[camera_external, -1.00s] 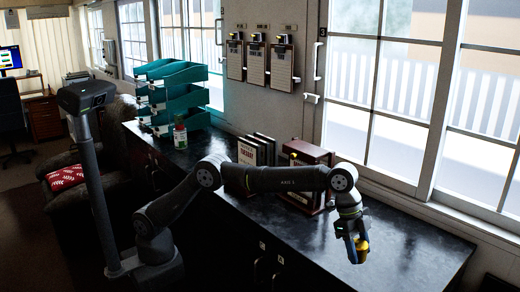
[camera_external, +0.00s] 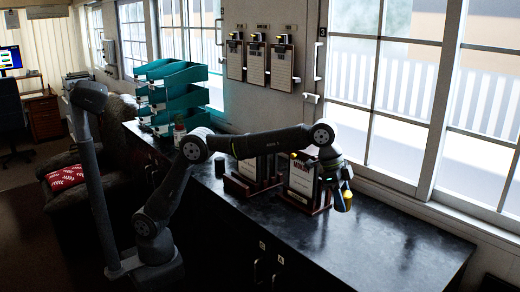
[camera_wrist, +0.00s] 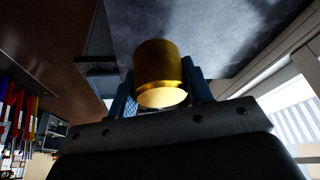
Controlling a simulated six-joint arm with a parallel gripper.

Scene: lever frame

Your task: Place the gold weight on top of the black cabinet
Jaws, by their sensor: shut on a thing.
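The gold weight (camera_external: 343,203) is a small, shiny cylinder held between the fingers of my gripper (camera_external: 341,194). The wrist view shows the gold weight (camera_wrist: 160,65) close up, with the blue-sided fingers of my gripper (camera_wrist: 160,90) on either side of it. The black cabinet (camera_external: 390,248) is long and low, with a dark, glossy top running under the windows. In the external view my gripper points down over the cabinet top, right of the book holders. The weight appears to be held above the surface; the exact gap cannot be told.
A small dark cylinder (camera_external: 221,166) stands farther left. Teal trays (camera_external: 180,90) are stacked at the far end. The cabinet top at right is clear.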

